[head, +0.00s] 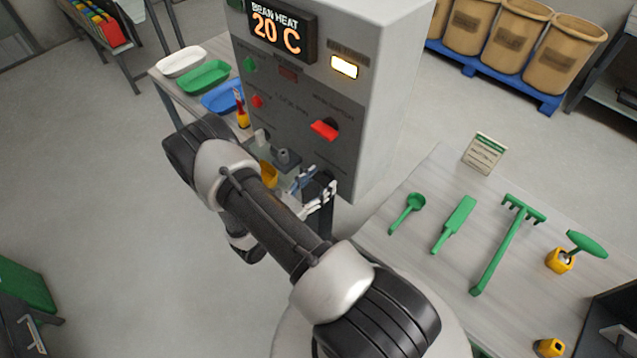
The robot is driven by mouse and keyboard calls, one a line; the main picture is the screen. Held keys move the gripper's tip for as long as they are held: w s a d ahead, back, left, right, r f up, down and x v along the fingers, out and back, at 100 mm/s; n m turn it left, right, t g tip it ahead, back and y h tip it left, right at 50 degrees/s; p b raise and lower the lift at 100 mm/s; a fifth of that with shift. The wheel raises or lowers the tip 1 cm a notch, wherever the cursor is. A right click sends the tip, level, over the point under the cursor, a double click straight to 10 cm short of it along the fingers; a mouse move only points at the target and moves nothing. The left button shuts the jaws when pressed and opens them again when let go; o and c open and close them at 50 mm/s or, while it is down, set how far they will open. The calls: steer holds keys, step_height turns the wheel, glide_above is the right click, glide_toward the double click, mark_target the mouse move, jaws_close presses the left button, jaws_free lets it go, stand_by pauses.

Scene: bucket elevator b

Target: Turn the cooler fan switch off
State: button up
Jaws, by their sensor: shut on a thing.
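A red handle (324,130) sits higher on the panel.
A rectangular lamp (344,67) glows on the panel. A table (410,245) at right holds several green tools, including a scoop (407,211) and a rake (507,244). Trays, including a blue one (222,97), lie on a table behind left.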

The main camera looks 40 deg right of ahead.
steer(key=shift+c, duration=1)
steer(key=shift+n, duration=0.4)
steer(key=n+b, duration=0.1)
steer(key=n, duration=0.2)
steer(key=shift+n, duration=0.3)
steer(key=n, duration=0.4)
steer(key=shift+w+f+n, duration=0.1)
steer(key=shift+n, duration=0.2)
steer(key=n, duration=0.4)
steer(key=shift+b, duration=0.35)
steer(key=shift+f+n, duration=0.1)
steer(key=shift+n, duration=2.4)
steer(key=o, duration=1)
steer(key=shift+w, duration=0.1)
